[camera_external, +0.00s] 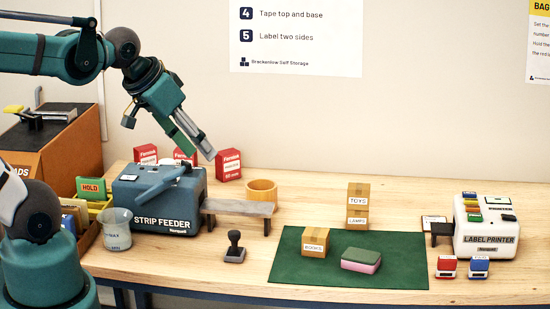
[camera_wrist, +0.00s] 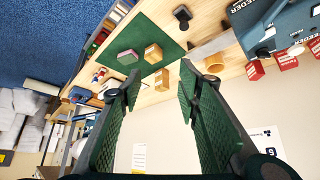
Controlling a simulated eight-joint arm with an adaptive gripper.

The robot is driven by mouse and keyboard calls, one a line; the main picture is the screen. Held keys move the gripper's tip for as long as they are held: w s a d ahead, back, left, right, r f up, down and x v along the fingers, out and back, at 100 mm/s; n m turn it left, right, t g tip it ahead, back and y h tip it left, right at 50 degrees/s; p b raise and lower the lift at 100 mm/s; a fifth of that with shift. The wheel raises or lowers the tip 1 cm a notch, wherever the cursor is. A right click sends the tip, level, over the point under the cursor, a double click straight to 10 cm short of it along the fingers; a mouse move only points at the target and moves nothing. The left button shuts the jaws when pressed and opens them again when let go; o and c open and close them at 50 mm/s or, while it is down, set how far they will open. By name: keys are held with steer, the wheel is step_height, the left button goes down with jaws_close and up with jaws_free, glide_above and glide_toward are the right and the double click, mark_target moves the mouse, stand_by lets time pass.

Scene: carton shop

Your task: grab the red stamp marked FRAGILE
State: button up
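A small red stamp (camera_external: 446,267) with a white label stands on the wooden table at the right, in front of the label printer; its lettering is too small to read. A blue stamp (camera_external: 479,267) of like shape stands just to its right. My gripper (camera_external: 208,153) is high above the back left of the table, far from the red stamp, pointing down and right. In the wrist view my gripper (camera_wrist: 160,78) is open, its green-padded fingers wide apart with nothing between them.
A label printer (camera_external: 487,233) stands behind the stamps. A green mat (camera_external: 395,275) bears cartons and a sponge-like block (camera_external: 361,260). A strip feeder (camera_external: 160,200), red boxes (camera_external: 229,165), a wooden cup (camera_external: 262,191) and a black stamp (camera_external: 235,247) are at left.

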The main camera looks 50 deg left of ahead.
stand_by(0.3)
steer(key=m+g+h+b, duration=0.3)
steer(key=m+g+b, duration=0.1)
steer(key=m, duration=0.5)
glide_above(447, 258)
steer(key=s+a, duration=0.2)
step_height(447, 258, down, 24)
steer(key=f, duration=0.1)
steer(key=shift+d+r, duration=0.1)
steer(key=shift+r, duration=0.2)
steer(key=shift+x, duration=1.3)
